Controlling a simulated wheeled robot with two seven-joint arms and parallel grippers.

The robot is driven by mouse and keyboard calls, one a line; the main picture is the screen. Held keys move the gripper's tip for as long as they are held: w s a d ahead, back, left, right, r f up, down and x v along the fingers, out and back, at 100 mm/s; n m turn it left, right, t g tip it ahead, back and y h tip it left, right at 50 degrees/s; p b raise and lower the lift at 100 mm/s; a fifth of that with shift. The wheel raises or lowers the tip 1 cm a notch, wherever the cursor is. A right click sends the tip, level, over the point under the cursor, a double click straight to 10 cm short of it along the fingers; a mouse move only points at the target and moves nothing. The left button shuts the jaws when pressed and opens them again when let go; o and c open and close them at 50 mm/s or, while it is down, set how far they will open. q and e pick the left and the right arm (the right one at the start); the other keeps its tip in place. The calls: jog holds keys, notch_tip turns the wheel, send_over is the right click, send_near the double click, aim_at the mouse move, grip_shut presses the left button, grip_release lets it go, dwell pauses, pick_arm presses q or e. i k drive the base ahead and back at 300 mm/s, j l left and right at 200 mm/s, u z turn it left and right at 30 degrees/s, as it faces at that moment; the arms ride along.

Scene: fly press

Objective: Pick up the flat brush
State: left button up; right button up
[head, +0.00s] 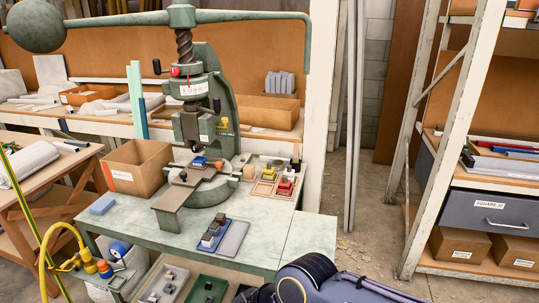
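I cannot make out a flat brush for certain anywhere in the head view. The green fly press (205,125) stands on the grey-green bench (255,243). A dark arm of mine comes in at the bottom, right of the middle, in front of the bench. Neither gripper's fingertips show.
An open cardboard box (137,168) stands left of the press. A wooden tray (262,188) with small red and yellow items lies right of it. A grey tray (233,238) lies at the front.

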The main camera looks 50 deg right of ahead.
aim_at(295, 158)
jog(key=k+l+u, duration=0.1)
jog(key=l+u, duration=0.15)
jog(key=u, duration=0.15)
jog(key=k+l+u, duration=0.15)
jog(key=u, duration=0.3)
jog(key=k+l+u, duration=0.2)
jog(key=u, duration=0.2)
jog(key=k+l+u, duration=0.2)
jog(key=u, duration=0.2)
jog(key=k+u, duration=0.25)
jog(key=u, duration=0.15)
jog(key=k+l+u, duration=0.2)
jog(key=k+u, duration=0.3)
jog(key=k+l+u, duration=0.1)
jog(key=k+u, duration=0.2)
jog(key=u, duration=0.15)
jog(key=k+l+z, duration=0.6)
jog(key=k+l, duration=0.2)
jog(key=k+l+z, duration=0.2)
jog(key=l+z, duration=0.15)
jog(key=l, duration=0.15)
jog(key=k+l+z, duration=0.1)
jog(key=l+z, duration=0.25)
jog(key=l, duration=0.2)
jog(key=l+z, duration=0.35)
jog(key=l, duration=0.25)
jog(key=k, duration=0.05)
